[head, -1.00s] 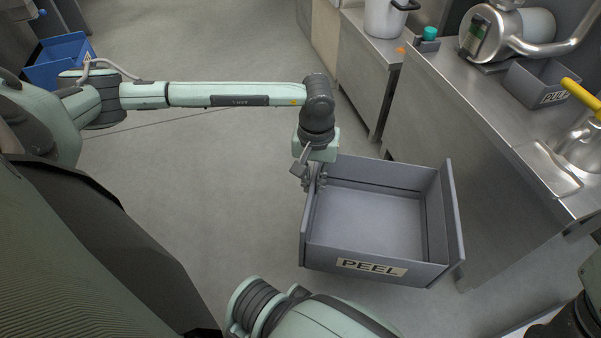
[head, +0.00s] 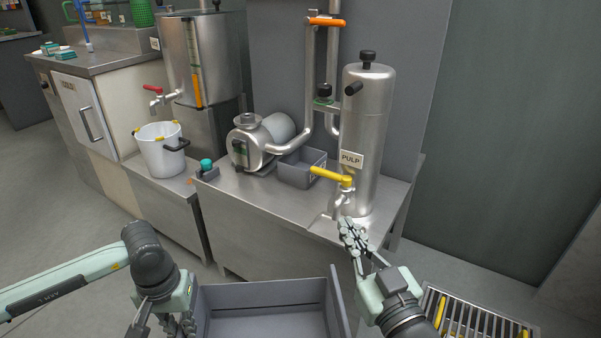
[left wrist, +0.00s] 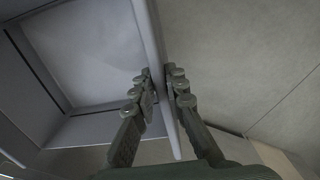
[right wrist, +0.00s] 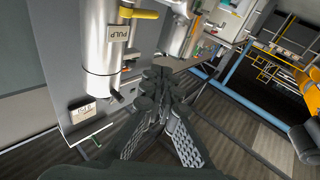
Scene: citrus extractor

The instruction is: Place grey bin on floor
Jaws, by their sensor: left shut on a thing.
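The grey bin (head: 262,296) is at the bottom middle of the head view, cut off by the lower edge, so its front and label are out of view. Its inside looks empty. My left gripper (left wrist: 163,78) is shut on the bin's side wall, with one finger inside and one outside. The left wrist view shows that wall (left wrist: 148,38) between the fingers and floor beyond it. My right gripper (head: 352,230) is right of the bin, in front of the steel counter. Its fingertips are together with nothing between them.
A steel counter (head: 270,235) stands behind the bin. It carries a PULP cylinder (head: 367,120) with a yellow-handled tap, a small grey box (head: 300,172) and a motor-like unit (head: 258,140). A white pot (head: 162,152) stands left. A floor grate (head: 470,322) is at lower right. Floor at left is open.

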